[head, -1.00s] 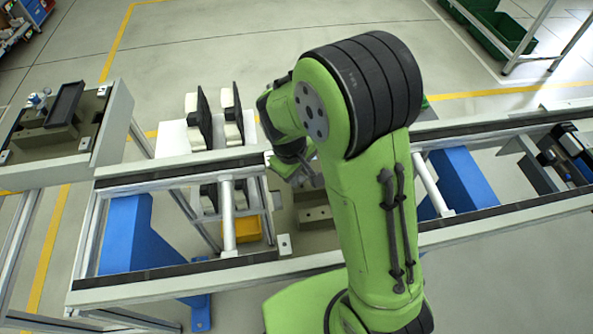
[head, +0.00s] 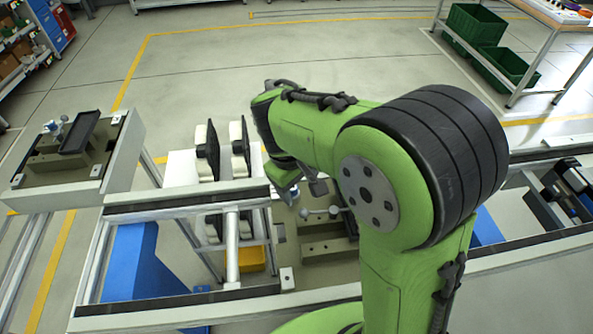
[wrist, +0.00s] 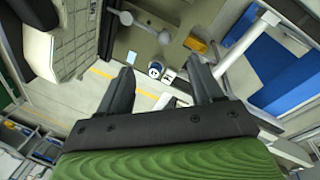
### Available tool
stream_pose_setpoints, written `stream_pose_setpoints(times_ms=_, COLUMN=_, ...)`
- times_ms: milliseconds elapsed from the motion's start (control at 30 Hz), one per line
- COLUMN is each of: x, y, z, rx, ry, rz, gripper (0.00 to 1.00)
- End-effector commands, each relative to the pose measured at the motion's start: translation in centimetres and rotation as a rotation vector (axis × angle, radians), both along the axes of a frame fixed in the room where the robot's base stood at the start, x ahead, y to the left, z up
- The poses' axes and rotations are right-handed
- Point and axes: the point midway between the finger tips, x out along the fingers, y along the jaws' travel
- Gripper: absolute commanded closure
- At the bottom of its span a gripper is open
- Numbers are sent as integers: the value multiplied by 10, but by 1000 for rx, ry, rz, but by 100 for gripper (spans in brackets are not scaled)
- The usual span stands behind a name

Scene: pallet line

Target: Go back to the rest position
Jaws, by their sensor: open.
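My gripper (wrist: 160,92) shows in the wrist view with its two dark fingers spread apart and nothing between them. Beyond the fingertips are the pallet fixture and parts of the line frame, all apart from the fingers. In the head view my green arm is bent at the elbow over the line, and its far end hangs above the middle of the conveyor. The fingers are hidden or too small to tell there.
The conveyor frame (head: 170,303) crosses the front. A pallet with a fixture (head: 78,150) stands at left. Black-and-white parts (head: 207,152) stand upright behind the line. A yellow bin (head: 250,259) sits below. Green crates (head: 476,27) are at back right. The floor behind is clear.

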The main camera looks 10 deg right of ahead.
Motion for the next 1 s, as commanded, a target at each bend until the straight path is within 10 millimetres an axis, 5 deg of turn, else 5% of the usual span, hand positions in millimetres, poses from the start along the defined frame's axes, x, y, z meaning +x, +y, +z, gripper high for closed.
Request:
stream_pose_setpoints(times_ms=200, x=-3, y=6, z=38, rx=-1, ry=-1, rz=0, gripper=34)
stream_pose_setpoints(times_ms=767, x=-5, y=6, z=41, rx=1, ry=-2, rz=-4, gripper=34)
stream_pose_setpoints(times_ms=867, x=-16, y=-4, z=53, rx=25, ry=-39, rz=-42, gripper=34)
stream_pose_setpoints(times_ms=1000, x=-58, y=-32, z=83, rx=106, ry=-158, rz=-172, gripper=34)
